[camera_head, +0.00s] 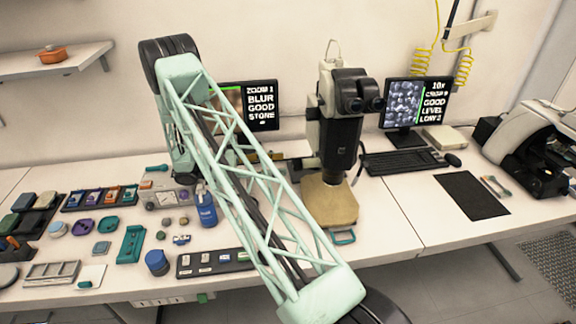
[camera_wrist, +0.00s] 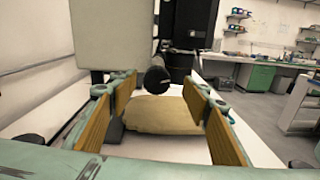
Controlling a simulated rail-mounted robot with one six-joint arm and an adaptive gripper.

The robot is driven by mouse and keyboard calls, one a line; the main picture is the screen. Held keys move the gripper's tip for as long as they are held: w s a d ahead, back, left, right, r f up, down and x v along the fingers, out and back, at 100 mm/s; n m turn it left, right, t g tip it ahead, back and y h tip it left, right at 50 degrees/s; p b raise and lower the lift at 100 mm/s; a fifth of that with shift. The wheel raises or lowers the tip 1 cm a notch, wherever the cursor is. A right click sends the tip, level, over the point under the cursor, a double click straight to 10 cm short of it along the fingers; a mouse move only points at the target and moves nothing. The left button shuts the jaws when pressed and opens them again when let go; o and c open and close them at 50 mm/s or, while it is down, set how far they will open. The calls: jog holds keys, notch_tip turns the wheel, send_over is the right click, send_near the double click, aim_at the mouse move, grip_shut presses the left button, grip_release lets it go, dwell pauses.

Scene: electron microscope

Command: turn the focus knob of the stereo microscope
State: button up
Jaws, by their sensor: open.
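The stereo microscope (camera_head: 341,130) stands upright at the back of the bench, with black eyepieces and a tan base (camera_head: 328,203). In the wrist view its black column (camera_wrist: 197,38) and tan base (camera_wrist: 160,117) show ahead. A round black knob (camera_wrist: 157,80), seen end-on, sticks out toward the wrist camera. My gripper (camera_wrist: 160,84) is open. One finger is left of the knob and one right, with gaps on both sides. I cannot tell whether the knob's end is between the fingertips or just beyond them. In the head view my arm largely hides the gripper.
A monitor (camera_head: 262,107) reading "BLUR" and "GOOD" stands behind my arm, partly covered. A second monitor (camera_head: 418,104), a keyboard (camera_head: 403,161) and another microscope (camera_head: 533,150) are to the right. A blue bottle (camera_head: 206,207) and several small trays fill the left bench.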

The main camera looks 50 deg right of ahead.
aim_at(295, 164)
jog(key=shift+w+f, duration=0.3)
jog(key=shift+f, duration=0.3)
jog(key=shift+s+d, duration=0.1)
jog(key=shift+s, duration=0.05)
jog(key=shift+x, duration=3.6)
jog(key=shift+c, duration=0.8)
jog(key=c, duration=0.7)
